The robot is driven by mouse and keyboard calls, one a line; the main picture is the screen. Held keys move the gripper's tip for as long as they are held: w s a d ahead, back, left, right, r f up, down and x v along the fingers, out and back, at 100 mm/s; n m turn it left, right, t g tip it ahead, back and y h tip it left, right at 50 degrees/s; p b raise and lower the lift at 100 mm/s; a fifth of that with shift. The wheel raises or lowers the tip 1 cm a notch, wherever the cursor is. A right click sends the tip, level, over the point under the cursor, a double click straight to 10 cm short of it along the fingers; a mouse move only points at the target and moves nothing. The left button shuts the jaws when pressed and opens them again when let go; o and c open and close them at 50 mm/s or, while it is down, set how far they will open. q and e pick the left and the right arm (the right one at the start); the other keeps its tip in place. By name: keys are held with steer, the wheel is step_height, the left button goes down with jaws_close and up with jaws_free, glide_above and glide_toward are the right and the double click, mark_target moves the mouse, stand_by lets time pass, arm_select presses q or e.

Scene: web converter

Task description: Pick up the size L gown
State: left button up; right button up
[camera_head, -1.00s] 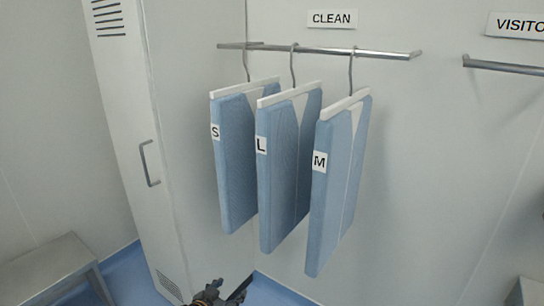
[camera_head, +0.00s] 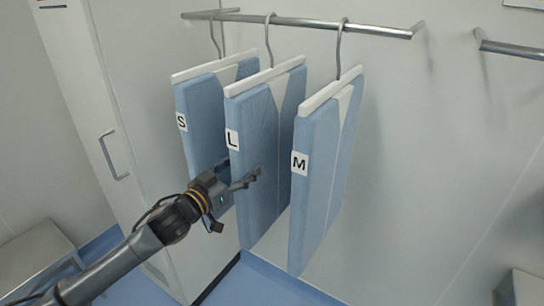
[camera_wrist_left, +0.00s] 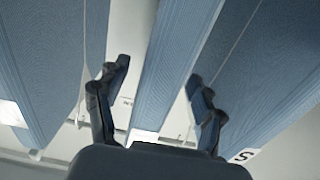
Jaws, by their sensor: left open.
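The blue gown labelled L (camera_head: 265,125) hangs from a hanger in the middle of the rail, between the S gown (camera_head: 203,110) and the M gown (camera_head: 318,190). My left gripper (camera_head: 241,171) is open at the L gown's near edge, below its label. In the left wrist view the open fingers (camera_wrist_left: 158,72) lie on either side of the middle gown (camera_wrist_left: 172,60), apart from each other. The S gown (camera_wrist_left: 265,85) is to the right there, with its label at the bottom. My right gripper is not in view.
The metal rail (camera_head: 300,22) is fixed to the wall above the gowns. A tall locker (camera_head: 100,120) with a handle stands to the left, and a bench (camera_head: 38,255) is at the lower left. The gaps between the gowns are narrow. A second rail (camera_head: 510,47) is at the right.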

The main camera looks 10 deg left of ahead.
mark_target(272, 137)
arm_select(q)
steer(key=shift+p+x, duration=0.3)
steer(key=shift+x, duration=0.65)
steer(key=p+x, duration=0.1)
steer(key=x, duration=0.2)
steer(key=shift+w+r, duration=0.2)
steer(key=shift+w, duration=0.1)
steer(key=shift+w+d+f, duration=0.1)
steer(key=shift+w+d, duration=0.1)
steer(key=shift+w, duration=0.3)
steer(key=shift+s, duration=0.1)
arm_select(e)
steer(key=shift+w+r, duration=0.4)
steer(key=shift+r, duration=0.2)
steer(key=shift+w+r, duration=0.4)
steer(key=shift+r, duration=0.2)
arm_select(q)
steer(key=shift+c, duration=0.8)
jaws_close()
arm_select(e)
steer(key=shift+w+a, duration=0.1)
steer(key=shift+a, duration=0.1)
